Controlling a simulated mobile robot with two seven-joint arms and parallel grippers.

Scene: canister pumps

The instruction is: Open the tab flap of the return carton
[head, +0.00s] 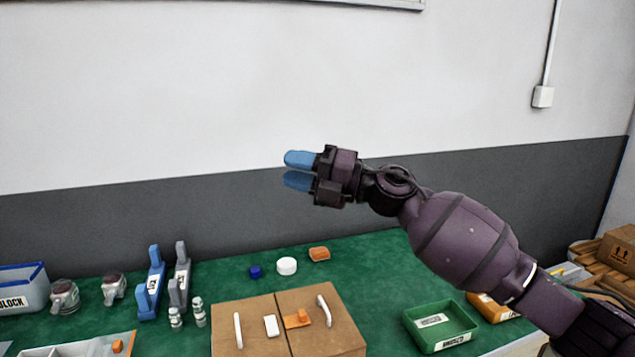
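A brown cardboard carton (255,337) stands on the green table at the bottom centre. I take it for the return carton. Its two top panels lie flat and meet at a middle seam. Each panel has a white handle (325,310). An orange tab (298,320) lies at the seam on the right panel, beside a small white piece (271,326) on the left panel. My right gripper (297,170) is raised well above and behind the carton, pointing left. Its blue fingers are empty with a narrow gap between them. My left gripper is not in view.
A green tray (463,328) stands right of the carton. Blue and grey upright tools (151,285), small vials (199,312) and pump-like parts (64,296) stand left. A blue cap (255,272), white lid (287,266) and orange block (319,254) lie behind the carton.

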